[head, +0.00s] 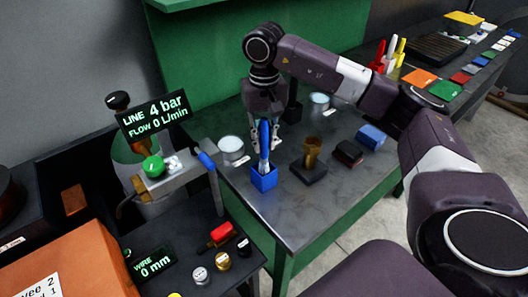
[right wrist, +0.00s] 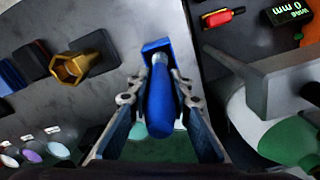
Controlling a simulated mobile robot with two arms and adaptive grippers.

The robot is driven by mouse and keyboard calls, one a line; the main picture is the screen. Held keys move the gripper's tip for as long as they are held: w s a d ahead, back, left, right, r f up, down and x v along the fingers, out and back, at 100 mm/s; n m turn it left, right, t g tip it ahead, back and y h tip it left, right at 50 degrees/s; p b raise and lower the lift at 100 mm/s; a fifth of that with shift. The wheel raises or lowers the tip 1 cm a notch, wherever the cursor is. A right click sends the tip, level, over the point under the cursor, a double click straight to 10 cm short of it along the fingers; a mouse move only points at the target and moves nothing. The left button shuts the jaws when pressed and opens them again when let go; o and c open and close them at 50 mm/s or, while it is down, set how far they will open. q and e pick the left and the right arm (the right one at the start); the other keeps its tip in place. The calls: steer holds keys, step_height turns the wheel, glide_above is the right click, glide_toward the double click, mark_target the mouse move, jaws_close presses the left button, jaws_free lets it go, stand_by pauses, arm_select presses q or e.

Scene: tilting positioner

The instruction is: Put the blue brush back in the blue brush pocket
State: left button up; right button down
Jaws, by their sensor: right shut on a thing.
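The blue brush (head: 264,136) is upright in the head view, its handle up and its metal neck pointing down. My right gripper (head: 265,145) is shut on its handle from above. The blue brush pocket (head: 264,180) is a small square blue block on the dark bench, directly below the brush. The brush's lower end appears to be at or inside the pocket's opening; its tip is hidden. In the right wrist view the brush (right wrist: 161,105) lies between the two fingers, with the pocket (right wrist: 156,45) beyond it. My left gripper is not in view.
Right of the pocket stand a brass hex piece (head: 312,150) on a dark base, a black block (head: 348,153) and a blue block (head: 371,136). A round tin (head: 231,147) stands close left. The positioner's metal arm (head: 178,178) is left of the bench. The bench front is clear.

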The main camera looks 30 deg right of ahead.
mark_target(264, 155)
step_height(264, 155, down, 5)
steer(key=shift+r+p, duration=0.1)
steer(key=shift+p, duration=0.5)
steer(key=shift+f, duration=0.25)
steer(key=shift+f, duration=0.2)
steer(key=c, duration=1.8)
jaws_free()
steer(key=shift+o, duration=0.2)
steer(key=shift+r, duration=0.2)
